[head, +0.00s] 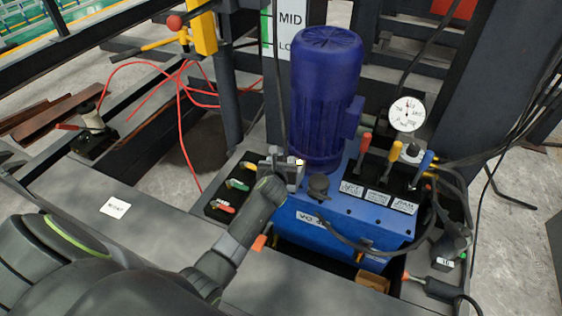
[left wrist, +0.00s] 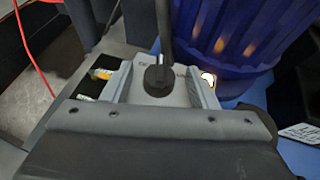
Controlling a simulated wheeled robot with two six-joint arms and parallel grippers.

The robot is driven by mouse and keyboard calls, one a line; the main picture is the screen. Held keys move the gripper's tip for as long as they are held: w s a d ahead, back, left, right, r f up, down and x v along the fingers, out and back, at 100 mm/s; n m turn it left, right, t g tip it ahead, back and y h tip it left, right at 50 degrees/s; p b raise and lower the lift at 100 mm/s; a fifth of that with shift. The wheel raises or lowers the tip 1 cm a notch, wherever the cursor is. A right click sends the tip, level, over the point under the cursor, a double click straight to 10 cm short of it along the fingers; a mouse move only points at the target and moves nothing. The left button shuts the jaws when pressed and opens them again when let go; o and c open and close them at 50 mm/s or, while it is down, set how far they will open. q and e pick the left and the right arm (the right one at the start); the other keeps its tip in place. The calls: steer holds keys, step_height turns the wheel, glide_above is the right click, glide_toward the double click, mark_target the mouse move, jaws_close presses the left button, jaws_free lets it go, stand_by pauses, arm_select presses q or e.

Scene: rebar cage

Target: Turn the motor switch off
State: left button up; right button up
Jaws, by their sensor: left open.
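The motor switch is a black rotary knob (left wrist: 158,78) on a grey plate in the left wrist view, with small unreadable lettering on both sides. The knob's handle points roughly up in that view. My left gripper (left wrist: 162,84) is open, with one finger on each side of the knob; contact cannot be told. In the head view my left gripper (head: 283,172) is at the left foot of the blue motor (head: 326,95) and largely hides the switch.
The blue power unit (head: 330,228) carries a gauge (head: 407,114) and red, yellow and blue levers (head: 394,151). Red hoses (head: 183,92) run behind. A dark cable passes close to the gripper.

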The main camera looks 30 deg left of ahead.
arm_select(q)
steer(key=shift+c, duration=0.3)
steer(key=c, duration=0.9)
